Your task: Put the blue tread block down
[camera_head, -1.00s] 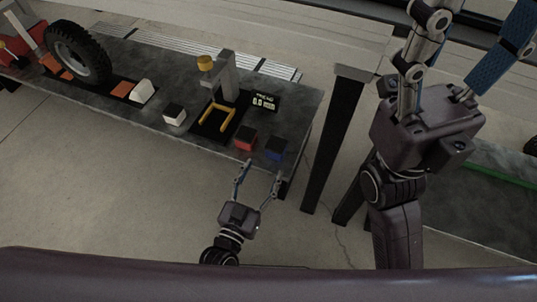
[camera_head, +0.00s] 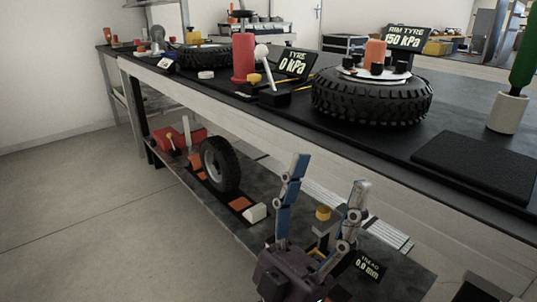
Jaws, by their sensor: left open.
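My left gripper (camera_head: 328,178) is in front of the lower shelf (camera_head: 405,278), its two fingers spread and pointing up. Nothing is seen between the fingertips. The tread gauge, with its yellow top (camera_head: 323,213), stands on the shelf behind the fingers and is partly hidden. I cannot see the blue tread block now; my gripper covers part of that shelf. My right gripper is not in view.
The upper bench carries a large tyre (camera_head: 372,103), a red cylinder (camera_head: 243,58) and a black mat (camera_head: 478,165). On the lower shelf are an upright wheel (camera_head: 220,164) and a white block (camera_head: 255,213). The floor at left is clear.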

